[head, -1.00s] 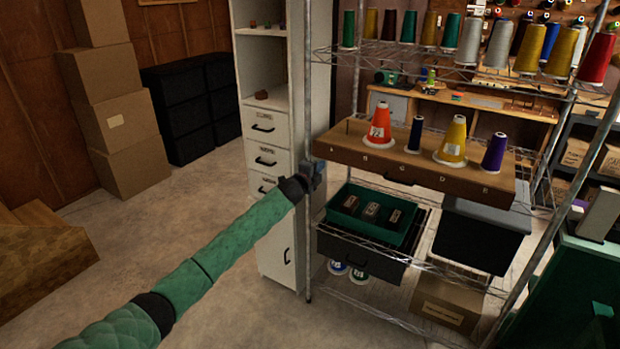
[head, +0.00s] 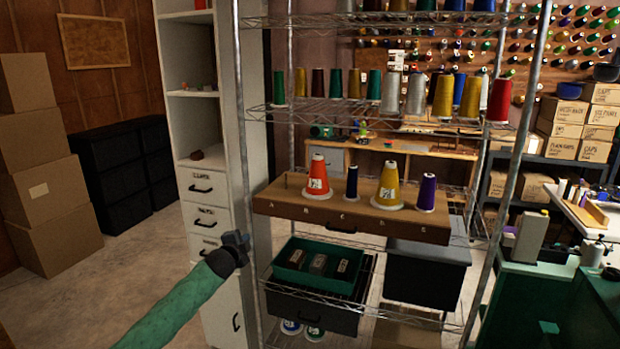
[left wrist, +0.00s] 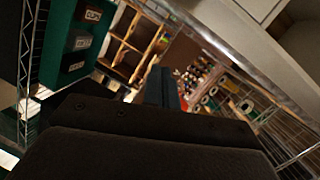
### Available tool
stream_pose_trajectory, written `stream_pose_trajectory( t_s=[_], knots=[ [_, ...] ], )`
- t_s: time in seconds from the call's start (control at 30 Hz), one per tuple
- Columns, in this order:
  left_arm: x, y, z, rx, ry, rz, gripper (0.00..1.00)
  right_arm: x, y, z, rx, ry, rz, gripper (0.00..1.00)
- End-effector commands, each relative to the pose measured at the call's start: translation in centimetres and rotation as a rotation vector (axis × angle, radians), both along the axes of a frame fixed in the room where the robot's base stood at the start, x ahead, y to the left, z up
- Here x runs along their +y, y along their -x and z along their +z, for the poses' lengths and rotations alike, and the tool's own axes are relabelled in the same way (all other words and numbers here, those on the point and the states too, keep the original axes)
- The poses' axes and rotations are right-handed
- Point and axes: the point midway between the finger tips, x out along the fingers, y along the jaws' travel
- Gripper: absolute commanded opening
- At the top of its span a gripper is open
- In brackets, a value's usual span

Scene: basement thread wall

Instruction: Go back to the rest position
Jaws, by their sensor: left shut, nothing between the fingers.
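My left gripper (head: 238,241) is at the front left post of the wire rack, in front of the white drawer cabinet. It is shut and empty, and its closed fingers (left wrist: 160,88) show in the left wrist view. The green arm comes in from the lower left. I cannot tell whether the fingers touch the post. My right gripper is not in view.
The wire rack (head: 290,107) holds a wooden board (head: 350,222) with an orange, a blue, a yellow and a purple cone, and a green tray (head: 292,274) below. The white cabinet (head: 208,160) stands left of it. Boxes (head: 45,210) stand far left, with open floor before them.

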Motion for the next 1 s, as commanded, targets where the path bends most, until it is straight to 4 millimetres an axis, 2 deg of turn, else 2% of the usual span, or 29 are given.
stream_pose_trajectory(
  t_s=[0.17,0.33,0.47,0.57,0.77,1.0],
  knots=[
    [0.9,1.3,1.6,0.088,0.127,0.123,0.0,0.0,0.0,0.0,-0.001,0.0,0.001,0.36],
    [0.7,2.9,4.0,0.142,0.251,0.22,0.0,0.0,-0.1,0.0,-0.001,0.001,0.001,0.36],
    [0.0,5.0,3.9,0.2,0.347,0.287,0.0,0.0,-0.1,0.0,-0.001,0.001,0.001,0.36],
    [-0.7,7.2,2.8,0.253,0.419,0.339,0.0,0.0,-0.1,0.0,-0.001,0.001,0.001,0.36],
    [-1.9,11.8,-0.9,0.362,0.528,0.422,0.0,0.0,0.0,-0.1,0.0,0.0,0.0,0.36],
    [-3.4,19.4,-7.6,0.522,0.638,0.522,0.0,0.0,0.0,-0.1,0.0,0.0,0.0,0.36]
  ],
)
